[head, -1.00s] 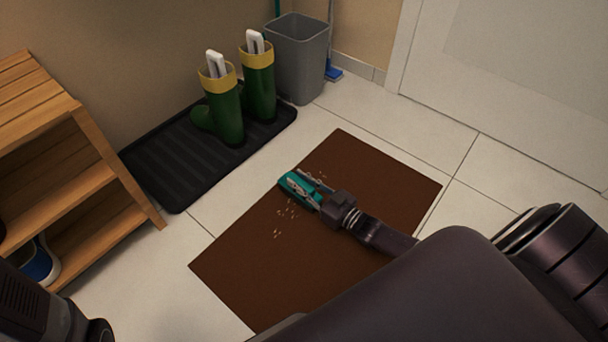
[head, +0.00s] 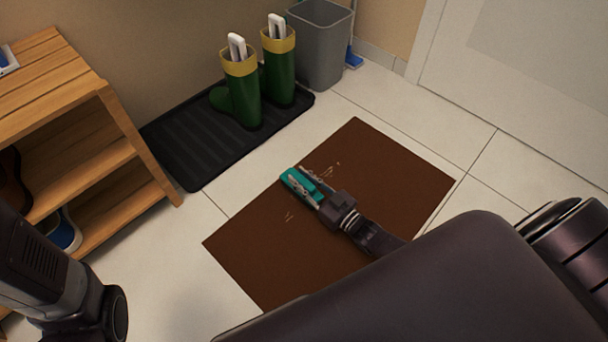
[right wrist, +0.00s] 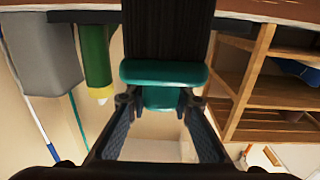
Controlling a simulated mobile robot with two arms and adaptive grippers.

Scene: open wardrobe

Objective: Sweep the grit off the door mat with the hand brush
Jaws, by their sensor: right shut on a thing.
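The brown door mat (head: 250,240) lies flat on the tiles. The teal hand brush (head: 298,184) is low over its middle, held in my right gripper (head: 322,198). It also shows in the right wrist view (right wrist: 165,73), between the fingers, with dark bristles beyond it. Pale grit (head: 325,171) lies on the mat just behind and right of the brush, and a few more specks (head: 289,216) lie in front of it. Any grit under the brush is hidden. Part of my left arm shows at lower left, but its gripper cannot be made out.
A black boot tray (head: 190,150) with green boots (head: 242,90) stands behind the mat. A grey bin (head: 322,50) stands beside it. A wooden shelf (head: 150,160) is at left. Bare tiles surround the mat, with a white door at right.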

